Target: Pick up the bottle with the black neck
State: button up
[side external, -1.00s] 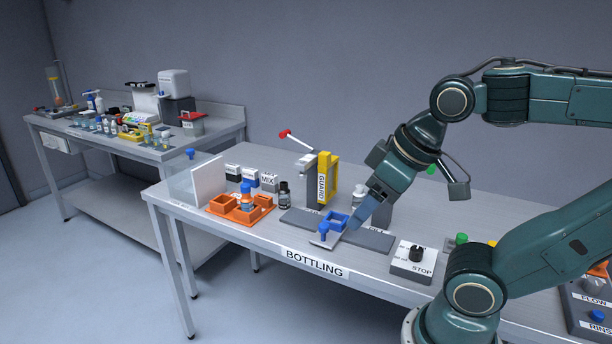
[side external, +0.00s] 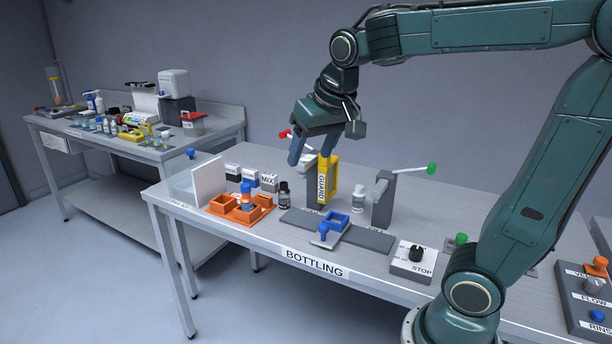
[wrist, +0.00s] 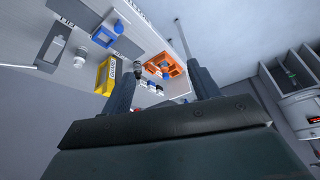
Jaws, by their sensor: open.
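The bottle with the black neck (side external: 284,197) stands upright on the bottling table, right of the orange tray, in the side view. In the wrist view it (wrist: 138,70) shows small beside the tip of the left finger, partly hidden by it. My gripper (side external: 310,157) is open and empty, high above the table near the yellow guard, and well apart from the bottle. Both its fingers also show spread in the wrist view (wrist: 165,77).
The yellow guard post (side external: 329,180) stands right of the bottle. The orange tray (side external: 222,208) holds a blue-topped bottle (side external: 247,196). Small labelled boxes (side external: 269,182) stand behind. A white bottle (side external: 359,198) and blue holder (side external: 336,222) are further right.

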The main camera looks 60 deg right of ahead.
jog(key=w+d+m, duration=0.3)
jog(key=w+d, duration=0.2)
jog(key=w, duration=0.3)
jog(key=m+g+h, duration=0.3)
jog(key=m+g, duration=0.1)
jog(key=m, duration=0.3)
send_over(284, 189)
jog(key=a, duration=0.4)
notch_tip(284, 189, down, 16)
jog(key=shift+d+r, duration=0.1)
jog(key=shift+x, duration=4.25)
jog(key=shift+w, duration=0.15)
jog(key=shift+y, duration=0.3)
jog(key=shift+x, duration=2.65)
